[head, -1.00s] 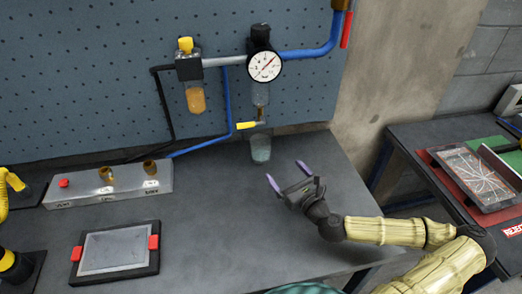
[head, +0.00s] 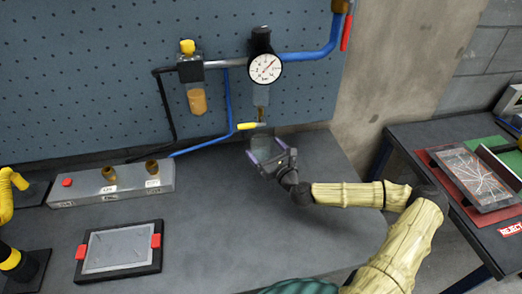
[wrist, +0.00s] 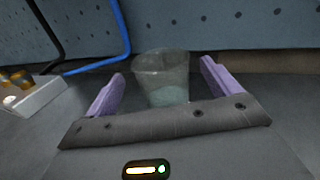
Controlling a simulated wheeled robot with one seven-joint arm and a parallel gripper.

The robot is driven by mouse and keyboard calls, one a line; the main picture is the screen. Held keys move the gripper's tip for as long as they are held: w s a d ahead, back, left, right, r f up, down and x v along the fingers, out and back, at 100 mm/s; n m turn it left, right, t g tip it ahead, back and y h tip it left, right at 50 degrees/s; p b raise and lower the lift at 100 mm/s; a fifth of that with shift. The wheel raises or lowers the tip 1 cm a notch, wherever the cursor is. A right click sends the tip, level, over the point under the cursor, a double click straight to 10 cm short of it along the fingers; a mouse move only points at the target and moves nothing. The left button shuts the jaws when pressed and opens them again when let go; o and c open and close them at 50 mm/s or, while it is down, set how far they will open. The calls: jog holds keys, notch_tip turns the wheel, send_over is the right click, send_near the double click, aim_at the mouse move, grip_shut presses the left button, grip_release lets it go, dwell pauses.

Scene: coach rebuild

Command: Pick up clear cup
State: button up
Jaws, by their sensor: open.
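The clear cup (wrist: 161,75) stands upright on the grey bench below the pegboard, with a pale greenish tint in its lower part. In the wrist view it shows between the two purple fingers of my gripper (wrist: 162,84), which are spread with a gap on either side of it. The gripper's dark palm hides the cup's base there. In the head view my gripper (head: 266,151) is at the cup, under the gauge, and mostly covers it. I cannot tell how deep the cup sits between the fingers.
A pressure gauge (head: 266,68) and a yellow-handled valve (head: 247,126) hang just above the cup. A grey box with brass fittings (head: 112,184) and a framed plate (head: 121,248) lie to the left. The front middle of the bench is clear.

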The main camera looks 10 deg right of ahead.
aim_at(256, 138)
jog(key=shift+p+x, duration=0.75)
jog(key=shift+x, duration=1.9)
jog(key=shift+d+f, duration=0.1)
jog(key=c, duration=1.1)
jog(key=shift+c, duration=0.2)
